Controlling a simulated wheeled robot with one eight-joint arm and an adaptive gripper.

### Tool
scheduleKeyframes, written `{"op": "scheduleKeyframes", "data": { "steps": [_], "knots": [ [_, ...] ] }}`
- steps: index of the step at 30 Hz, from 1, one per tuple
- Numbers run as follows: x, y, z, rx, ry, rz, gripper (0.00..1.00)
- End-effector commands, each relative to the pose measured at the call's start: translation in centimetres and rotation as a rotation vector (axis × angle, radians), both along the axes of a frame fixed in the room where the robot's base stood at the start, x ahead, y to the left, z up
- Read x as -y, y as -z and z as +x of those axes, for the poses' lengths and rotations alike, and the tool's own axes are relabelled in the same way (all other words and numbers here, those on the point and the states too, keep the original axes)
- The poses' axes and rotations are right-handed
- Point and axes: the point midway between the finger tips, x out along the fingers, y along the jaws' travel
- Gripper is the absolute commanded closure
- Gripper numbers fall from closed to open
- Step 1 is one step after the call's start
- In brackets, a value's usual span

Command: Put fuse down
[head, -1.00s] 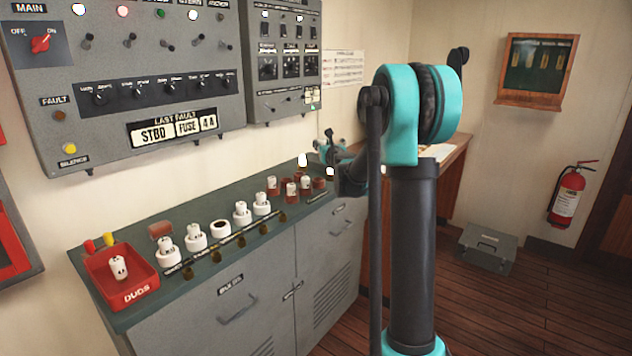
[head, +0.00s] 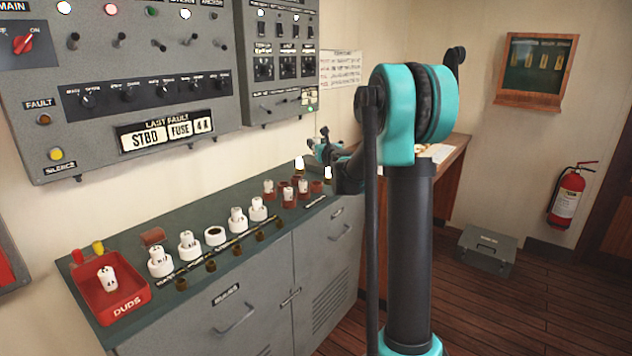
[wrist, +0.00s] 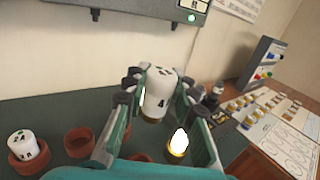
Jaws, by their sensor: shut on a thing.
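In the wrist view, a white fuse (wrist: 158,94) with dark marks stands between the fingers of my gripper (wrist: 155,108), which is shut on it. The fuse is held above the green bench top, its lower end partly hidden by the fingers. Below left, another white fuse (wrist: 27,146) sits in a red-brown holder, beside an empty red-brown holder (wrist: 80,142). In the head view my gripper (head: 322,150) is small, over the far end of the bench and partly hidden by my arm; its fuse cannot be made out there.
A glowing bulb-like thing (wrist: 179,144) stands close below the right finger. The red DUDS tray (head: 128,302) holds a white fuse at the near end. A row of white holders (head: 215,236) runs along the bench top (head: 190,215). A control panel (head: 150,75) hangs above.

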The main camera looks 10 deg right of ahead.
Motion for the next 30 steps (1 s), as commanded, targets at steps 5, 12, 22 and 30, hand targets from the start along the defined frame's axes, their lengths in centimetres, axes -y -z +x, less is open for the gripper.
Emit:
{"op": "scheduleKeyframes", "data": {
  "steps": [5,12,22,30],
  "knots": [
    [0.0,4.5,0.1,0.0,0.0,0.0,1.0],
    [0.0,9.0,0.0,0.0,0.0,0.0,1.0],
    [0.0,12.4,0.0,0.0,0.0,0.0,1.0],
    [0.0,14.2,0.0,0.0,0.0,0.0,1.0]
  ]
}}
